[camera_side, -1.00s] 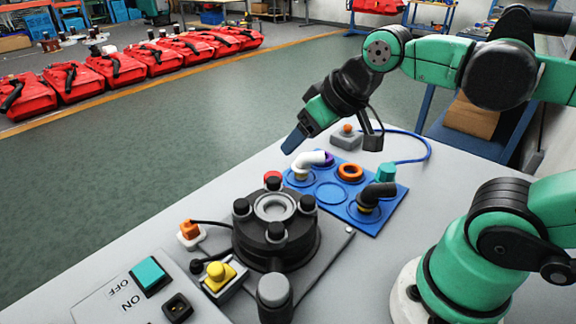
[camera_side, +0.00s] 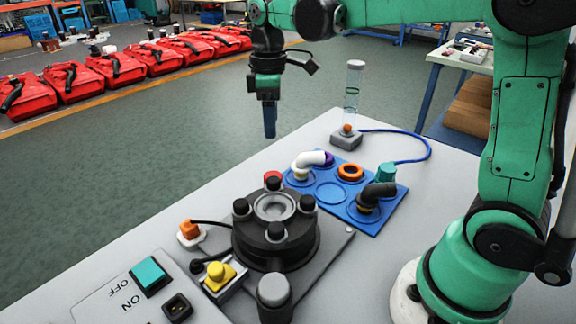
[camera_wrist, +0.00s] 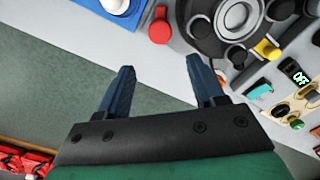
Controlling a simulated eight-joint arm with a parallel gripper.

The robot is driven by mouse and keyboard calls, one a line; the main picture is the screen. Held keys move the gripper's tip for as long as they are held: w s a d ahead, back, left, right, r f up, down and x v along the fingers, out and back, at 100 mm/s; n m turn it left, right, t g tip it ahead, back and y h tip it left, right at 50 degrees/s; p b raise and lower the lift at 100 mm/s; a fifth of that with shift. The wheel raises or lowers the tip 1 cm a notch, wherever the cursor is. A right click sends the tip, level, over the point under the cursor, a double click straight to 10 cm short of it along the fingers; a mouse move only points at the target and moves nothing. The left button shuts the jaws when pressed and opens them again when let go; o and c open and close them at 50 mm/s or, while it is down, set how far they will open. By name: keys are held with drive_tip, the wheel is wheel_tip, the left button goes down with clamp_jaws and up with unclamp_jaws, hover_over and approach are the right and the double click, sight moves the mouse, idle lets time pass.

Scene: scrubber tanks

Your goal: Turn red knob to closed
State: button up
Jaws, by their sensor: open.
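The red knob (camera_side: 272,178) sits at the back edge of the round black fixture (camera_side: 276,242) in the side view, partly hidden by the fixture's black knobs. In the wrist view the red knob (camera_wrist: 160,28) shows at the top middle, beside the fixture's grey rings. My gripper (camera_side: 269,134) points straight down above and behind the red knob, clear of the table. In the wrist view my gripper (camera_wrist: 160,70) has its two dark blue fingers wide apart with nothing between them. I cannot read the knob's open or closed position.
A blue mat (camera_side: 389,222) with pipe fittings and rings lies right of the fixture. A clear tube (camera_side: 353,92) stands on a grey base with a blue cable. A yellow button (camera_side: 219,276) and a switch panel (camera_side: 112,287) sit in front. Air around my gripper is free.

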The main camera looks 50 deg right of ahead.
wheel_tip(320, 180, down, 12)
drive_tip(key=shift+f, duration=0.25)
idle(0.3)
clamp_jaws()
